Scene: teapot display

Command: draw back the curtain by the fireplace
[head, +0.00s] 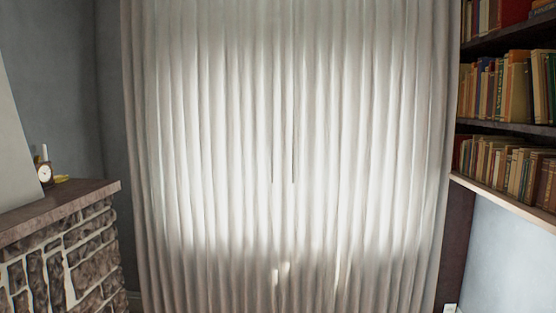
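A pale, pleated curtain (345,210) hangs across the middle of the head view, from the top edge to the bottom edge. It is drawn shut, and light glows through its middle. Two thin dark vertical lines show near its centre; I cannot tell whether they are cords or gaps. The stone fireplace (70,265) stands at the lower left, its brown mantel (65,205) reaching toward the curtain's left edge with a gap between. Neither of my grippers is in view.
A small clock (45,173) and a yellow object (62,179) sit on the mantel. Shelves full of books (505,90) line the right wall beside the curtain. A white outlet-like item (449,308) is low at the right. No obstacle shows in front of the curtain.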

